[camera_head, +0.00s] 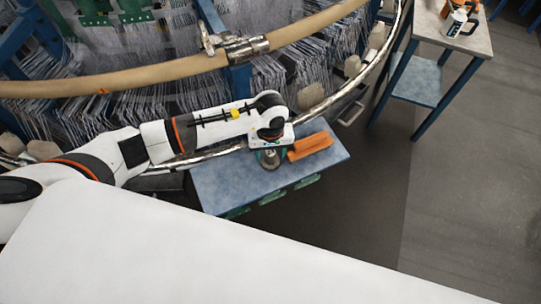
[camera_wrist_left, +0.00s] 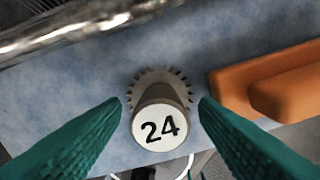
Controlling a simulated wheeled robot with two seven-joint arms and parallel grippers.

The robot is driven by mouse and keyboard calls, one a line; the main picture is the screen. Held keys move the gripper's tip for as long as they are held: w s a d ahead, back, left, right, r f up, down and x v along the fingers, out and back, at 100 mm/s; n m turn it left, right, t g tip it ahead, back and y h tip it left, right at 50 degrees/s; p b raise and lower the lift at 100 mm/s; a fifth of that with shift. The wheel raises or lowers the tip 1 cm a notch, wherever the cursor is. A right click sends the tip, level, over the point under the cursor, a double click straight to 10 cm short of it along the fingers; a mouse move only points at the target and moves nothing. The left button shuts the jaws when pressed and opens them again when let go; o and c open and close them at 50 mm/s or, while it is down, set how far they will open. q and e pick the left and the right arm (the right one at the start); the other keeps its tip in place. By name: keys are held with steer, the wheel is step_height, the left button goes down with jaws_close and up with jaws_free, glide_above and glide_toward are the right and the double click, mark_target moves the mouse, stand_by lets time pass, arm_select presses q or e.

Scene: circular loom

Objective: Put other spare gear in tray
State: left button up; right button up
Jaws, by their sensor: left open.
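A grey toothed gear (camera_wrist_left: 158,84) with a raised hub and a white cap marked 24 sits on the blue tabletop (camera_head: 225,185). In the left wrist view it lies between the green fingers of my left gripper (camera_wrist_left: 160,104). The gripper is open, with a finger on each side and a visible gap to the hub. In the head view my left gripper (camera_head: 269,157) points down over the tabletop and partly hides the gear. An orange block-like piece (camera_head: 311,145) lies close to its right; it also shows in the left wrist view (camera_wrist_left: 270,85). I cannot tell whether it is the tray.
The loom's chrome rail (camera_head: 320,108) curves just behind the blue tabletop. A beige ring (camera_head: 140,76) runs above it. A workbench (camera_head: 463,35) with a white bottle (camera_head: 457,22) stands at the back right. The floor to the right is open.

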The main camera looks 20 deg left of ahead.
arm_select(q)
jaws_close()
stand_by(0.3)
